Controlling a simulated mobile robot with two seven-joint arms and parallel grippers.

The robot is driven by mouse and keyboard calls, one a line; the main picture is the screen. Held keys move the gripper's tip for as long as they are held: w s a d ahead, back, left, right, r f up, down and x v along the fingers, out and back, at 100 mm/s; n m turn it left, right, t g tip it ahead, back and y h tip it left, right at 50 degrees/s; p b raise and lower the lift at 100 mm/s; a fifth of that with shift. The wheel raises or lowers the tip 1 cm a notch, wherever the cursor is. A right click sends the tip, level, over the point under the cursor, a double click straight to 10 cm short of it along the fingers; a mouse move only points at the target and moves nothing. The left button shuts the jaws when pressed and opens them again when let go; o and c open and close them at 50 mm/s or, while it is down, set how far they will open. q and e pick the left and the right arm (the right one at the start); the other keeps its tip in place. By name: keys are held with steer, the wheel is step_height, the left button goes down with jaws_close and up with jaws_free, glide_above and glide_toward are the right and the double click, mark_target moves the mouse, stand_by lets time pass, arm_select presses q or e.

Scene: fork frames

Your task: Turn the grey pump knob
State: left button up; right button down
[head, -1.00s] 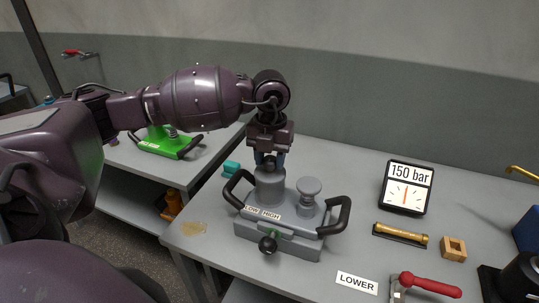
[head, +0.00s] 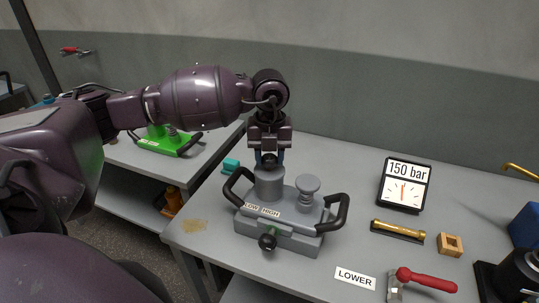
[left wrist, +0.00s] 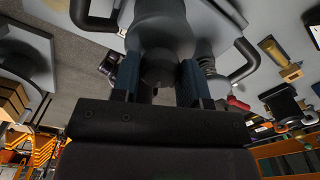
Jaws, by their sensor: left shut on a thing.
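The grey pump (head: 285,236) stands on the grey table, with a black handle at each end and a LOW/HIGH label on its front. A dark round knob (head: 269,161) tops its grey cylinder (head: 270,184). My left gripper (head: 268,159) points down from above and is shut on this knob. The left wrist view shows the blue finger pads on both sides of the dark knob (left wrist: 158,69). A grey mushroom-shaped knob (head: 309,184) stands at the pump's right, and a black ball (head: 267,242) sticks out in front. My right gripper is not in view.
A gauge (head: 404,186) reading 150 bar stands to the right. A brass cylinder (head: 398,231), a wooden block (head: 450,245), a LOWER sign (head: 355,278) and a red-handled lever (head: 426,280) lie near it. A green pump (head: 165,142) stands on the left table.

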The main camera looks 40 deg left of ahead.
mark_target(270, 156)
arm_select(q)
steer(key=o, duration=0.9)
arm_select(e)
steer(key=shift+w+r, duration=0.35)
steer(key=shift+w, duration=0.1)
arm_select(q)
step_height(270, 156, up, 10)
steer(key=shift+f, duration=0.25)
steer(key=shift+r, duration=0.7)
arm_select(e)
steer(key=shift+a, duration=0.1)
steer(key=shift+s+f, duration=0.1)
